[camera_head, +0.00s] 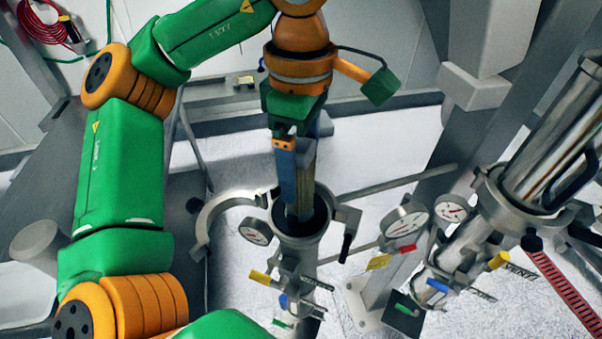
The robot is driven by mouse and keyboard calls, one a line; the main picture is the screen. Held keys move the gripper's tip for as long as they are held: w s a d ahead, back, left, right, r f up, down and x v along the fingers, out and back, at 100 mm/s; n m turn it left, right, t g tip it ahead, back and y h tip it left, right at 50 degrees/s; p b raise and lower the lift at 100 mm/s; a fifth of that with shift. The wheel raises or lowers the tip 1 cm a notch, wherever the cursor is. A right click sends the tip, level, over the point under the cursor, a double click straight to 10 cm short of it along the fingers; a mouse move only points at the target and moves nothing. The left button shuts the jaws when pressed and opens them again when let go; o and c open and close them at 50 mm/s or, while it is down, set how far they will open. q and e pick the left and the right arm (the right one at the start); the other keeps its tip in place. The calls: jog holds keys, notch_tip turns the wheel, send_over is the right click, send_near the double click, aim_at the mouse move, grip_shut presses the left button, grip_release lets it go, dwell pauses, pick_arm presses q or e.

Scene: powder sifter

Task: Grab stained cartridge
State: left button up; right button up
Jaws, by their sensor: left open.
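My left gripper (299,208) points down into the open top of the middle metal housing (299,250). One blue-grey finger shows on the left side, with a tan-brown strip beside it; I cannot tell whether that strip is part of the gripper or a stained surface. The fingertips are inside or right at the dark round opening, and the gripper is open. No stained cartridge can be made out clearly; the inside of the housing is dark and partly covered by the fingers. My right gripper is not in view.
An open curved clamp (222,212) sticks out left of the housing. Pressure gauges (405,221) and coloured valve handles (378,262) surround it. A grey post (480,60) rises behind.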

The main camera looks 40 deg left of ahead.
pick_arm(q)
jog(key=shift+d+f, duration=0.15)
jog(key=shift+f, duration=0.05)
jog(key=shift+a, duration=0.35)
jog(key=c, duration=0.6)
grip_shut()
